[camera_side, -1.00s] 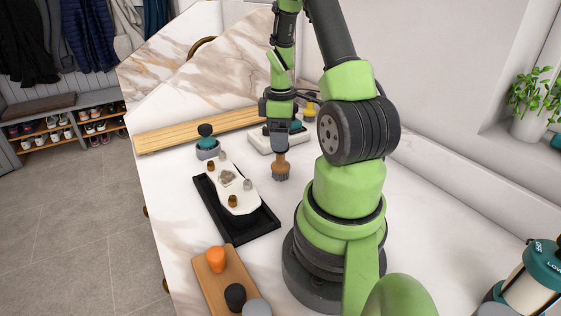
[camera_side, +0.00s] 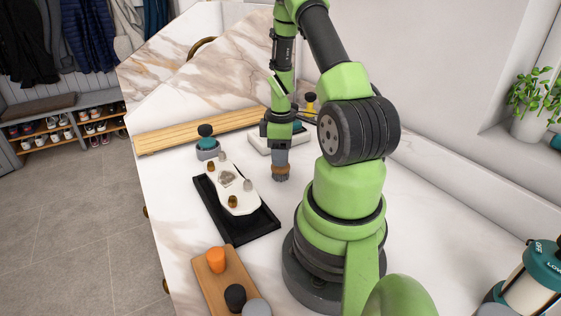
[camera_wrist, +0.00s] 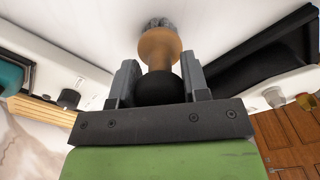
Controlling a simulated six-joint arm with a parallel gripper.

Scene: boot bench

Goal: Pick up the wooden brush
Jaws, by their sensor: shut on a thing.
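The wooden brush (camera_side: 281,175) stands upright on the white marble worktop, right of the black tray, with only its lower wooden part and grey bristles showing below the fingers. My gripper (camera_side: 281,158) points straight down over it and is shut on its upper end. In the wrist view, the brush (camera_wrist: 160,46) shows a rounded wooden body with grey bristles beyond. Its black top sits between the two fingers of my gripper (camera_wrist: 160,85). The bristles appear to be at the worktop surface; I cannot tell whether they touch it.
A black tray (camera_side: 248,231) holds a pale slab with several small knobs. A teal pot with a black knob (camera_side: 206,141) stands behind it. A slatted wooden board (camera_side: 195,132) and white tray (camera_side: 262,146) lie further back. A board with knobs (camera_side: 214,288) lies in front.

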